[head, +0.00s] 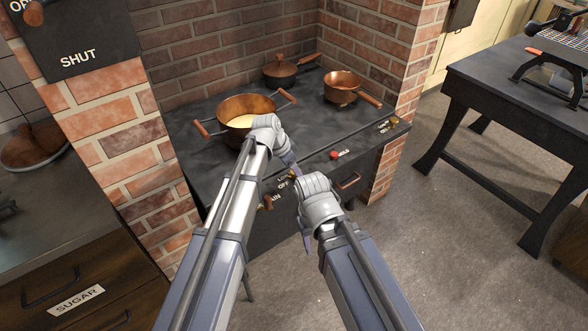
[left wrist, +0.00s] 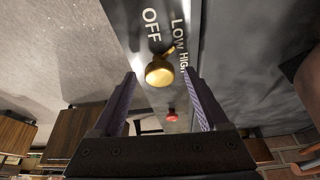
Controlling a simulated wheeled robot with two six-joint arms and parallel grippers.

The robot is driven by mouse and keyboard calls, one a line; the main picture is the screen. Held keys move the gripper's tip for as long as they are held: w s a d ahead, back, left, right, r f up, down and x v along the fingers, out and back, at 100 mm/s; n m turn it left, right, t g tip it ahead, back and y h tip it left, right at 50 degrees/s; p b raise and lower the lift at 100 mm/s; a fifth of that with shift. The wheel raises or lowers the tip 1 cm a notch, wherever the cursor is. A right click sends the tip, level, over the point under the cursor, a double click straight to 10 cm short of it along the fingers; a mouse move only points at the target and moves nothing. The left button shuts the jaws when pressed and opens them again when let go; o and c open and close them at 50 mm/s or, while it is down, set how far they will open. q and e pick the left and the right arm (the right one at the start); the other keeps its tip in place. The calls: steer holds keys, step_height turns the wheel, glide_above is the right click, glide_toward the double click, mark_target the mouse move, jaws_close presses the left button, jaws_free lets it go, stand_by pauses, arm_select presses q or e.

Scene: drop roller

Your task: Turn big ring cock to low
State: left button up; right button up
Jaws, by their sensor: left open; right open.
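A brass cock (left wrist: 159,72) shows in the left wrist view on the dark stove front, beside the white words OFF, LOW and HIGH. I cannot tell for sure which word it points to. My left gripper (left wrist: 160,78) is open, with one finger on each side of the cock and apart from it. In the head view my left gripper (head: 291,164) is at the stove's front edge and hides part of the cock and labels. My right gripper (head: 306,240) hangs in front of the stove, its fingers pointing down; it is open and appears empty.
The stove top (head: 200,165) bears a large copper pan (head: 246,108), a dark lidded pot (head: 280,72) and a small copper pan (head: 343,84). A red button (head: 334,155) and another brass cock (head: 394,120) are right along the front. A dark table (head: 480,75) stands at right; the floor between is clear.

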arm_select(q)
steer(key=p+v, duration=0.7)
steer(key=shift+a+r, duration=0.15)
steer(key=shift+r, duration=0.2)
steer(key=shift+s, duration=0.15)
steer(key=s+a+r+n+g+y+p, duration=0.1)
steer(key=s+r+n+y+p, duration=0.1)
steer(key=s, duration=1)
steer(key=s+a+r+n+g+y+p, duration=0.1)
steer(key=s+n, duration=0.5)
steer(key=s, duration=0.6)
step_height(320, 180, up, 2)
steer(key=a+y+p, duration=0.1)
steer(key=y+p, duration=0.1)
steer(key=p, duration=0.1)
steer(key=shift+s+a+g+p, duration=0.15)
steer(key=shift+s+g+p, duration=0.1)
steer(key=shift+g+p, duration=0.1)
